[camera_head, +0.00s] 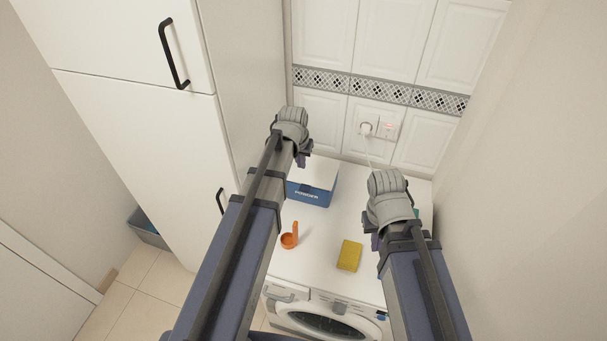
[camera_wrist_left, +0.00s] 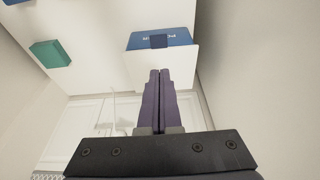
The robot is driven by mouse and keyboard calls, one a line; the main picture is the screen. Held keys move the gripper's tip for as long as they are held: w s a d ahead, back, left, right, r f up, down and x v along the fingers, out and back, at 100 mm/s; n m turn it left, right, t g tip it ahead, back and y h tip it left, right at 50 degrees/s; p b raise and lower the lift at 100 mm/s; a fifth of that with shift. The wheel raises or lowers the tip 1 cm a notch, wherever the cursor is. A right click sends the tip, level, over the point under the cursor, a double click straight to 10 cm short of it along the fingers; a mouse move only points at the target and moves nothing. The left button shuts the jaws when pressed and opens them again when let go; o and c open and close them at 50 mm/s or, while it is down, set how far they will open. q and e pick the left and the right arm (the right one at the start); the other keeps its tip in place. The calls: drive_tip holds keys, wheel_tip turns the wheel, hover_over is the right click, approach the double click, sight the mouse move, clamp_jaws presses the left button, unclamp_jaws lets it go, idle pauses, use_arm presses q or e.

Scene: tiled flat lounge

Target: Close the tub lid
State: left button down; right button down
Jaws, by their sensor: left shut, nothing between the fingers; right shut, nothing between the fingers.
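The tub (camera_head: 309,194) is a blue box marked POWDER, standing on the washing machine's white top, just right of the tall cabinet. Its white lid (camera_head: 319,172) appears to lie flat across the top; I cannot tell whether it is fully seated. In the left wrist view the tub's blue front (camera_wrist_left: 181,38) has a dark latch, and the white lid (camera_wrist_left: 150,72) shows below it. My left gripper (camera_head: 304,158) is shut and empty, its fingertips (camera_wrist_left: 159,72) over the lid; contact is unclear. My right gripper (camera_head: 375,241) is shut, right of the tub, partly hidden by its arm.
An orange scoop (camera_head: 289,240) and a yellow sponge (camera_head: 349,255) lie on the washing machine top (camera_head: 322,240). A green box (camera_wrist_left: 50,54) stands to the right, mostly hidden by my right arm in the head view. A tiled wall with a socket (camera_head: 388,130) closes the back.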

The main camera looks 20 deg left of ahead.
sight(303, 191)
use_arm(q)
drive_tip(key=b+x, duration=1.2)
drive_tip(key=x, duration=0.1)
drive_tip(key=shift+s+f+b, duration=0.1)
drive_tip(key=shift+s+b, duration=0.2)
drive_tip(key=shift+s, duration=0.1)
drive_tip(key=shift+f+b, duration=0.4)
drive_tip(key=shift+f, duration=0.1)
drive_tip(key=shift+s+f+b, duration=0.15)
drive_tip(key=shift+f+b, duration=0.6)
drive_tip(key=shift+b, duration=0.05)
drive_tip(key=shift+s+f+b, duration=0.15)
drive_tip(key=shift+f+b, duration=0.05)
drive_tip(key=shift+b, duration=0.15)
drive_tip(key=shift+s, duration=0.1)
drive_tip(key=shift+r, duration=0.15)
